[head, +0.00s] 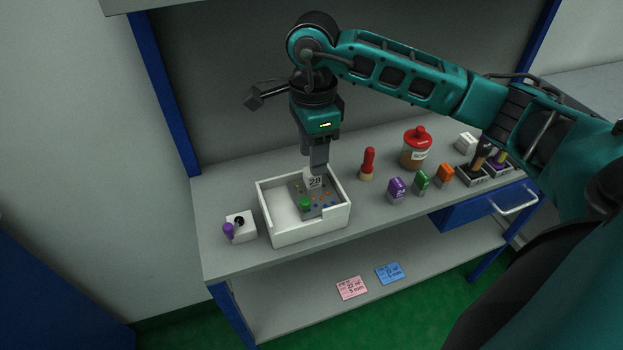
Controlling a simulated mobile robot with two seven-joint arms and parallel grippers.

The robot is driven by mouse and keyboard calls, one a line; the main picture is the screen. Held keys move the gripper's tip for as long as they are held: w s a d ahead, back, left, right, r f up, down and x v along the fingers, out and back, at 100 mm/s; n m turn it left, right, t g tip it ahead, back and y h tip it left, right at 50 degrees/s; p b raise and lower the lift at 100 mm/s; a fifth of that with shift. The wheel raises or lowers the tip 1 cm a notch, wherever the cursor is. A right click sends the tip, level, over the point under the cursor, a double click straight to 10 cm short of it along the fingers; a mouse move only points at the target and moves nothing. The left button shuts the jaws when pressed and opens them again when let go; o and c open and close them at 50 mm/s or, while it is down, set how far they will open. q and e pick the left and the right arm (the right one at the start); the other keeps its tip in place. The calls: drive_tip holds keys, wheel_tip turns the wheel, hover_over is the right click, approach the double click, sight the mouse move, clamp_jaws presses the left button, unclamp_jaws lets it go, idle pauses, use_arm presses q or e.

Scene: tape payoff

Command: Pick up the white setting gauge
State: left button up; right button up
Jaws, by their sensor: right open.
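The white setting gauge (313,180), a small white block marked "28", stands in the white tray (309,232) at its right part, by a grey panel with coloured dots. My right gripper (317,168) points straight down right above the gauge. Its fingers are at the top of the gauge and partly cover it. The gripper is open; whether the fingers touch the gauge is too small to tell. My left gripper is not in view.
A white box with a purple knob (228,230) stands left of the tray. Right of it are a red-topped stamp (368,163), purple (397,189), green (421,182) and orange (445,175) blocks and a red-lidded jar (416,148). Pink (351,288) and blue (389,273) cards lie on the lower shelf.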

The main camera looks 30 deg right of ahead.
sight(312, 181)
wheel_tip(312, 181, down, 6)
drive_tip(key=shift+s+a+r, duration=0.1)
drive_tip(key=shift+s+a, duration=0.05)
idle(0.3)
drive_tip(key=c, duration=0.8)
drive_tip(key=shift+r, duration=0.15)
